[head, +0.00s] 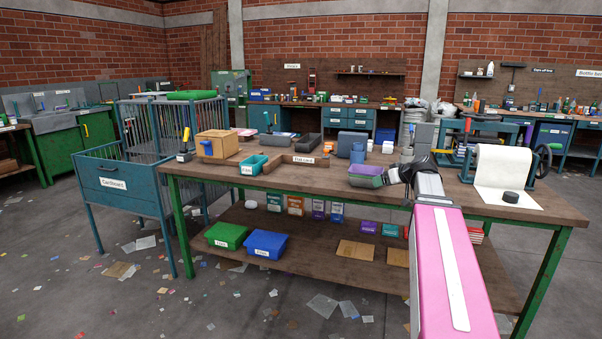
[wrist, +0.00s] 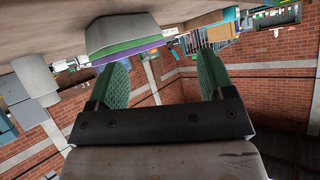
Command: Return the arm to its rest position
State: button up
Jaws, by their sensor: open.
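My arm reaches in from the lower right of the head view, with a pink link leading to a dark wrist. My gripper (head: 384,179) is low over the front part of the workbench (head: 320,181). In the wrist view my gripper (wrist: 164,78) shows two green ribbed fingers spread apart, with nothing held between them.
A paper roll (head: 500,166) and a black puck (head: 510,197) are at right. The bench's front strip is mostly clear.

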jog(key=s+a+f+m+g+h, duration=0.1)
jog(key=s+a+f+g, duration=0.3)
jog(key=f, duration=0.6)
jog(key=s+a+f+m+g+h, duration=0.1)
jog(key=s+a+f+m+h, duration=0.1)
jog(key=s+a+f, duration=0.6)
jog(key=s+f+m+g+h, duration=0.2)
jog(key=s+f+g+h, duration=0.2)
jog(key=s+f, duration=0.8)
notch_tip(320, 180, down, 3)
jog(key=shift+a+r+m, duration=0.15)
jog(key=shift+a+m, duration=0.15)
jog(key=shift+a, duration=0.05)
